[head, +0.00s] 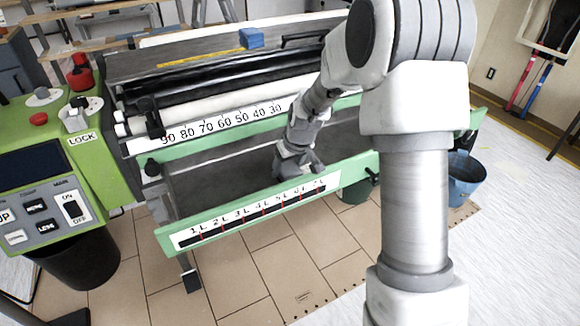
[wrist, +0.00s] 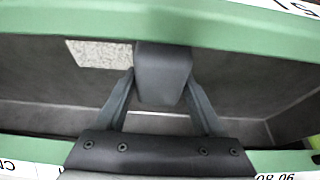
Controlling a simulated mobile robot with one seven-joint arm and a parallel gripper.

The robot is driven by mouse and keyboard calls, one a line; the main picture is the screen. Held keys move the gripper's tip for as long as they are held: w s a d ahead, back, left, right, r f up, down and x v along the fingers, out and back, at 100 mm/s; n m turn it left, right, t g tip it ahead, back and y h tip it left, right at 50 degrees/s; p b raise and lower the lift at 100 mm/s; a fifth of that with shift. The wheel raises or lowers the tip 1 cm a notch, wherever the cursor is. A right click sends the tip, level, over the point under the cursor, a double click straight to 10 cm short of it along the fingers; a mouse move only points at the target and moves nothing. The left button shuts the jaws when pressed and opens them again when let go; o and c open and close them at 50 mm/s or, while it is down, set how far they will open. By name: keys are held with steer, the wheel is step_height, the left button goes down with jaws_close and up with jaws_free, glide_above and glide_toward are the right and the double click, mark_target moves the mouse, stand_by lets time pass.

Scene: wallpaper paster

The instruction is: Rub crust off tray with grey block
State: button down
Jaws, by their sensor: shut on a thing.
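The tray (head: 215,185) is a long dark grey trough with green rims, at the front of the machine. In the wrist view its dark floor (wrist: 265,85) fills the middle. My gripper (wrist: 163,88) is shut on the grey block (wrist: 163,65), one finger on each side. A pale, speckled crust patch (wrist: 98,54) lies on the tray near the upper green rim, just left of the block. I cannot tell whether the block touches the tray floor. In the head view my gripper (head: 298,165) is down inside the tray; the crust does not show there.
The green front rim (head: 165,238) carries a scale, and a roller with a number strip (head: 215,122) runs behind the tray. A blue block (head: 251,38) sits on top of the machine. A control panel (head: 40,215) stands left, a blue bucket (head: 466,180) right.

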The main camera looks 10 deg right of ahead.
steer(key=r+p, duration=0.1)
steer(key=r, duration=0.1)
steer(key=r+p, duration=0.1)
steer(key=r, duration=0.2)
steer(key=r+p, duration=0.1)
steer(key=r, duration=0.1)
steer(key=shift+w+d+r+p, duration=0.2)
steer(key=shift+d+r+p, duration=0.1)
steer(key=shift+r+p, duration=0.1)
steer(key=shift+f, duration=0.1)
steer(key=c, duration=0.6)
jaws_free()
steer(key=shift+c, duration=0.2)
steer(key=c, duration=0.8)
steer(key=shift+o, duration=0.2)
